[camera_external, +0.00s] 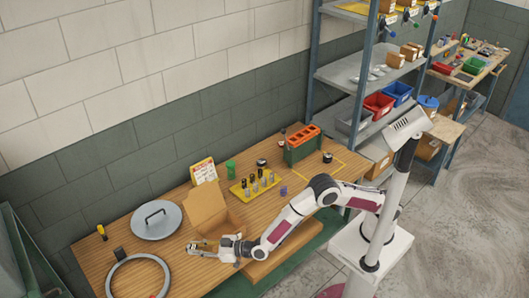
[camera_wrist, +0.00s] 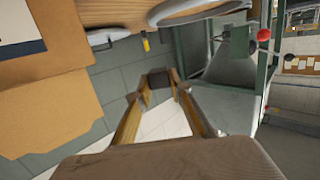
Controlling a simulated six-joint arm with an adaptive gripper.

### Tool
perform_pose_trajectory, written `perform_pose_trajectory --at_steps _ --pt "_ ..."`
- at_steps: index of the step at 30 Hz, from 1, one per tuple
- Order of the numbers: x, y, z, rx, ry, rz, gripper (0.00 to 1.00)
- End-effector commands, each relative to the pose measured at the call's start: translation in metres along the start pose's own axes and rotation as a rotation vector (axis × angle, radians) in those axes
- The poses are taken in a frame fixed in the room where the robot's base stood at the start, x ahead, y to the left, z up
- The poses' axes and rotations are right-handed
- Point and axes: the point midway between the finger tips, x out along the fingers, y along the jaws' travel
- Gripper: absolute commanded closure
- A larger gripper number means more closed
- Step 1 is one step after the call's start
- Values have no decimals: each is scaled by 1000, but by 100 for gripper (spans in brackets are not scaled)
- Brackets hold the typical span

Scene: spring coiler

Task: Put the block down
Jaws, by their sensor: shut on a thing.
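My gripper (camera_external: 192,248) is in the external view, low at the left, over the front part of the wooden table (camera_external: 178,267) beside the cardboard box. In the wrist view its two fingers converge on a small dark brown block (camera_wrist: 158,79). The fingers are shut on the block, one on each side. The block appears apart from any surface there, with wall tiles behind it. In the external view the block is too small to tell from the fingertips.
An open cardboard box (camera_external: 207,207) stands just behind my gripper. A grey lid with a handle (camera_external: 154,227) and a grey ring (camera_external: 112,276) lie to the left, with a black item (camera_external: 119,255) between them. A yellow tray (camera_external: 240,190) stands farther right. Bare wood shows around the gripper.

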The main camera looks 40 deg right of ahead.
Motion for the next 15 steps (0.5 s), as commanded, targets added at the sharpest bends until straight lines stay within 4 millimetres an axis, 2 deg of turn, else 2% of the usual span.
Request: perform_pose_trajectory --at_steps 3,9,12,15 --pt "4 -26 16 1 1 4 100" --pt "9 -59 39 7 2 38 100" --pt "11 -69 48 11 2 71 100" --pt "15 -68 50 20 3 117 100"
